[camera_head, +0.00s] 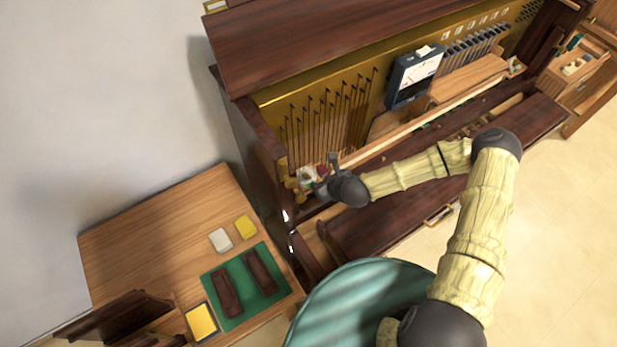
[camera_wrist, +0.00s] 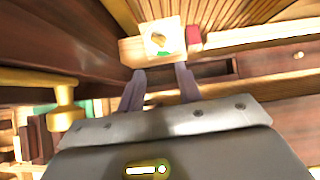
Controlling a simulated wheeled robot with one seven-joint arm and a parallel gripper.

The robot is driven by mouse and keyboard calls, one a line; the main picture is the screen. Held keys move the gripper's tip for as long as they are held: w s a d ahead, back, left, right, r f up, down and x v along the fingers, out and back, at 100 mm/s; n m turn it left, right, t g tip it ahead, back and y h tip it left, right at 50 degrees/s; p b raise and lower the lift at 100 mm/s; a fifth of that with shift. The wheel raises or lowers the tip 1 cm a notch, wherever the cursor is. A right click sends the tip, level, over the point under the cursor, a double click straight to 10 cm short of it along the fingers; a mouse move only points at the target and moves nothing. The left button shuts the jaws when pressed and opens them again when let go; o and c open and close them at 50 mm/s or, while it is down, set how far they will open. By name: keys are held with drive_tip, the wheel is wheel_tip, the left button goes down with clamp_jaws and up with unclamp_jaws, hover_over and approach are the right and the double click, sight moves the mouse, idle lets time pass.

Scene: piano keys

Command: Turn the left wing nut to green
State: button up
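In the wrist view a small brass wing nut (camera_wrist: 160,40) sits on a pale square plate with a little green on it, mounted on a light wooden block. My gripper (camera_wrist: 160,77) has its two dark fingers apart, with nothing between them. The wing nut is beyond the fingertips, roughly centred between them and apart from them. In the head view my gripper (camera_head: 334,164) is at the left end of the open piano; the wing nut is too small there to make out clearly. I cannot tell which way its wings point.
A brass post (camera_wrist: 62,100) stands close at my gripper's left in the wrist view. A red piece (camera_wrist: 193,36) is beside the plate. The dark piano side wall (camera_head: 255,145) is left of my gripper. A wooden table (camera_head: 150,225) stands further left.

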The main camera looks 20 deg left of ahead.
sight(310, 178)
drive_tip(key=n, duration=0.9)
drive_tip(key=shift+w+d+r, duration=0.1)
drive_tip(key=shift+d+r, duration=0.15)
drive_tip(key=shift+r, duration=0.1)
drive_tip(key=shift+f+b, duration=0.1)
drive_tip(key=shift+b, duration=0.2)
drive_tip(key=shift+b+x, duration=1.65)
drive_tip(key=shift+x, duration=1.3)
drive_tip(key=shift+b+x, duration=2.45)
drive_tip(key=shift+x, duration=1.05)
drive_tip(key=shift+s+d+r+p, duration=0.25)
drive_tip(key=shift+d+r+p, duration=0.1)
drive_tip(key=shift+r, duration=0.15)
